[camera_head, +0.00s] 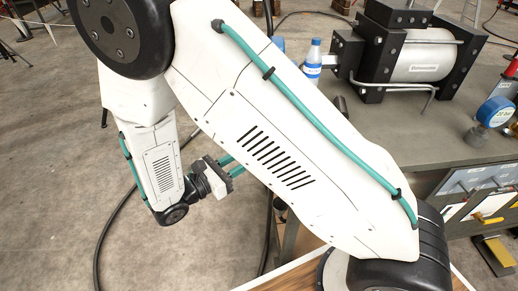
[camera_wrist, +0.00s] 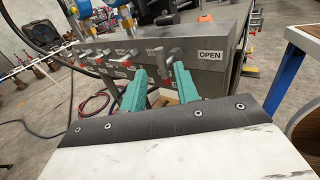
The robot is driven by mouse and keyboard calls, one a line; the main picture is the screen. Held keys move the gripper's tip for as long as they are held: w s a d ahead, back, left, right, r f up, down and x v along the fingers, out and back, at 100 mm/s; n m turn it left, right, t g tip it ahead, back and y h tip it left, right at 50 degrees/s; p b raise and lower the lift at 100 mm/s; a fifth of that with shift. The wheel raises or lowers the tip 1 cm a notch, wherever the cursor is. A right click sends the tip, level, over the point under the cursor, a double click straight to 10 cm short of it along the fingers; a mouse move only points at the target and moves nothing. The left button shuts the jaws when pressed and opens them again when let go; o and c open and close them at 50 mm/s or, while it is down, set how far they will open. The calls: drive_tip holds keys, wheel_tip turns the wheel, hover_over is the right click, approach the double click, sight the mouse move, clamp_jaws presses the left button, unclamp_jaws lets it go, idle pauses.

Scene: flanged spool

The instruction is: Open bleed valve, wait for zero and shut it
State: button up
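In the wrist view, my gripper (camera_wrist: 159,75) has two teal fingers spread apart, pointing at a grey valve panel (camera_wrist: 225,75). A grey valve handle (camera_wrist: 176,56) stands out from the panel just beyond the fingertips, left of a white OPEN label (camera_wrist: 209,54). I see a gap between the fingers and no clear grip on the handle; contact cannot be told. No label in view names the bleed valve. In the head view, my gripper (camera_head: 232,162) shows left of my white arm, which hides the fingertips and the valve panel. No readable gauge shows.
The panel carries several smaller valves with red parts and labels (camera_wrist: 98,57) to the left. In the head view, a grey bench (camera_head: 420,125) holds a flanged cylinder (camera_head: 422,60), a blue-capped bottle (camera_head: 313,62) and a blue gauge-like part (camera_head: 494,111). A black hose runs across the floor.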

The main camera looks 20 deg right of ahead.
drive_tip(key=x, duration=0.7)
drive_tip(key=shift+d, duration=0.25)
clamp_jaws()
